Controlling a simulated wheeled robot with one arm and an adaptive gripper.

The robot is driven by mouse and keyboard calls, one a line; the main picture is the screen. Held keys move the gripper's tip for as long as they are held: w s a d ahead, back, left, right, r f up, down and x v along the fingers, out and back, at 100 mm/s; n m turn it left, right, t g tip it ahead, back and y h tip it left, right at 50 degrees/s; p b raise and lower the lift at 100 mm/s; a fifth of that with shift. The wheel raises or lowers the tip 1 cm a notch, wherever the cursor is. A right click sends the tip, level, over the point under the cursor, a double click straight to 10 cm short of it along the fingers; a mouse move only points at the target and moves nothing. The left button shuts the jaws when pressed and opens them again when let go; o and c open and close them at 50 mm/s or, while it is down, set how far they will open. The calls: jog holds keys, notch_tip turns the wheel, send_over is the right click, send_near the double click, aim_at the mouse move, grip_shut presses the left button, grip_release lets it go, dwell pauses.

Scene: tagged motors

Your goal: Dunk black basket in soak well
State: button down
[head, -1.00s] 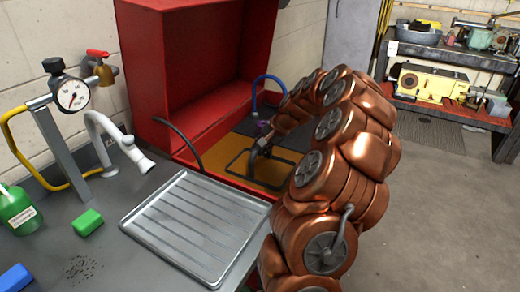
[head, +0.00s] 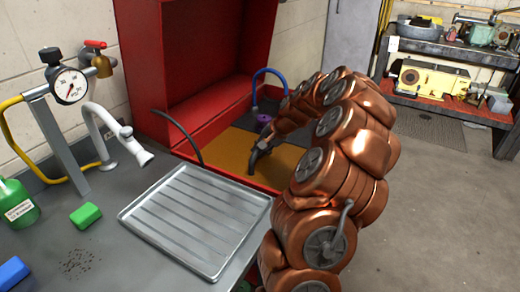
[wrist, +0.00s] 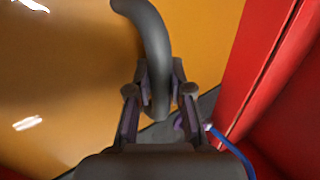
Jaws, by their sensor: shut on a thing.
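The soak well holds opaque orange liquid (head: 224,152) inside the red cabinet (head: 205,85). My gripper (head: 257,156) is low over the liquid at the right part of the well. In the wrist view my gripper (wrist: 160,92) is shut on the grey curved handle (wrist: 152,40) of the black basket. The handle's far end goes down toward the orange surface. The basket's rim and body do not show above the liquid; they are hidden below it. A red wall of the well (wrist: 262,75) lies right of the gripper in the wrist view.
A ribbed metal tray (head: 195,218) lies on the grey bench in front. A dark curved rod (head: 179,133) and a white spout (head: 120,140) stand left of the well. A blue hose (head: 268,72) and a purple part (head: 263,118) are behind it.

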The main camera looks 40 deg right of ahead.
jog(key=shift+r+p, duration=0.5)
jog(key=shift+r, duration=1.3)
jog(key=shift+f, duration=0.15)
